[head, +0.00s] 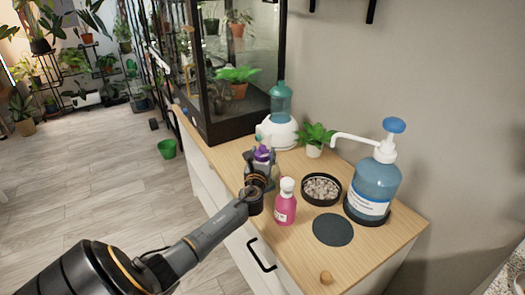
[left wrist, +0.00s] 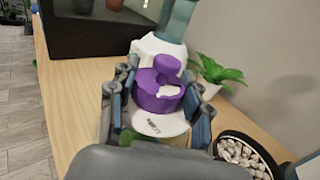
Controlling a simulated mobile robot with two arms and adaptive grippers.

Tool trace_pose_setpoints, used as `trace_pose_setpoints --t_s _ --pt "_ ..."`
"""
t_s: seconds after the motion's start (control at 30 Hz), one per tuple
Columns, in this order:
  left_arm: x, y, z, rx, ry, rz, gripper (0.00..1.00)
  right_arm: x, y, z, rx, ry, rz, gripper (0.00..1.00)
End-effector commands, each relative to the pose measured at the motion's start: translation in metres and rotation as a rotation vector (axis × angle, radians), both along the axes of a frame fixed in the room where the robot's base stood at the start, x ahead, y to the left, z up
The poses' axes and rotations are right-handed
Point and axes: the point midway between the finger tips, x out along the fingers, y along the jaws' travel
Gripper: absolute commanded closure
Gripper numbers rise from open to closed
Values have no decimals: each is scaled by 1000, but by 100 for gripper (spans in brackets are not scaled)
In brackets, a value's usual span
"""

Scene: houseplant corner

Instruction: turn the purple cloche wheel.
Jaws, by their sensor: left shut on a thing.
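The purple wheel (head: 262,154) shows at the tip of my left gripper (head: 260,163) on the wooden cabinet top. In the left wrist view the purple wheel (left wrist: 158,97) has a raised round knob and a white part at its front, with a white labelled piece (left wrist: 160,123) below it. The fingers of my left gripper (left wrist: 160,100) stand on both sides of the wheel and are shut on it. Its lower part and whatever carries it are hidden by the gripper. My right gripper is in neither view.
A white device with a teal tank (head: 281,102) stands just behind the wheel, near a small potted plant (head: 314,149). A pink bottle (head: 285,208), pebble dish (head: 334,180) and blue pump bottle (head: 373,178) stand to the right. A glass terrarium (head: 240,115) stands behind left.

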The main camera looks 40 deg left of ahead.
Motion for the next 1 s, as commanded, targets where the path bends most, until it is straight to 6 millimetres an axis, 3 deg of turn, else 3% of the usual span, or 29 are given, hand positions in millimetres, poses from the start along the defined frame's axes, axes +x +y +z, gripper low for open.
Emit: trace_pose_setpoints --t_s 0.3,0.77,0.8,0.9,1.0 --pt "1 0 1 1 -1 100 83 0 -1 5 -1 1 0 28" --pt "0 1 0 1 0 114 83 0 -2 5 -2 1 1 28" --pt "0 1 0 1 0 114 50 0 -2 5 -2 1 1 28" --pt "0 1 0 1 0 114 29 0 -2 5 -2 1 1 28" --pt "0 1 0 1 0 114 27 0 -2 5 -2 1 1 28"
